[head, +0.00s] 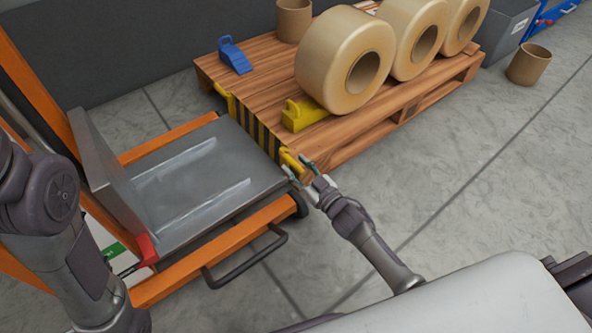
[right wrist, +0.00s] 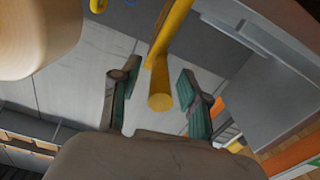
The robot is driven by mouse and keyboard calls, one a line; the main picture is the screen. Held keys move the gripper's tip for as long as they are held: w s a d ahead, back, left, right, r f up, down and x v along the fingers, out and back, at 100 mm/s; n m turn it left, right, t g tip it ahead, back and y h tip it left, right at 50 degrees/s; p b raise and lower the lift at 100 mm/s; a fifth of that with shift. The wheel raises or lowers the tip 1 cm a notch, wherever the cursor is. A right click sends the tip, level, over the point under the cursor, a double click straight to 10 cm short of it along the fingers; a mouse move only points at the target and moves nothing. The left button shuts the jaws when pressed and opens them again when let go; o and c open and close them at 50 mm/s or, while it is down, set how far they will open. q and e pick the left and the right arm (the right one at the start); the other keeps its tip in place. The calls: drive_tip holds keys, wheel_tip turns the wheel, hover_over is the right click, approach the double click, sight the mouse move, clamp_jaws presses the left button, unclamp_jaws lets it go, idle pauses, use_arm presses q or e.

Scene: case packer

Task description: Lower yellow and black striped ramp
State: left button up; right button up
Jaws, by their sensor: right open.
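The yellow and black striped ramp (head: 257,130) runs along the edge where the grey lift platform (head: 205,180) meets the wooden pallet. It looks raised, but its exact tilt is hard to tell. A yellow handle (head: 291,161) shows at its near end, and yellow also shows at its far end. My right gripper (head: 305,173) is open at the near handle. In the right wrist view a yellow bar (right wrist: 160,102) lies between its two separated fingers, with gaps on both sides. My left arm shows at the left, but its gripper is out of view.
Several large tan rolls (head: 345,60) stand on the pallet (head: 340,150), with a yellow wedge (head: 303,114) beside the nearest and a blue wedge (head: 234,56) farther back. The orange lift frame (head: 215,255) has a black handle (head: 245,262).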

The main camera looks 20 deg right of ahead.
drive_tip(key=shift+w+a, duration=0.1)
drive_tip(key=shift+w, duration=0.15)
clamp_jaws()
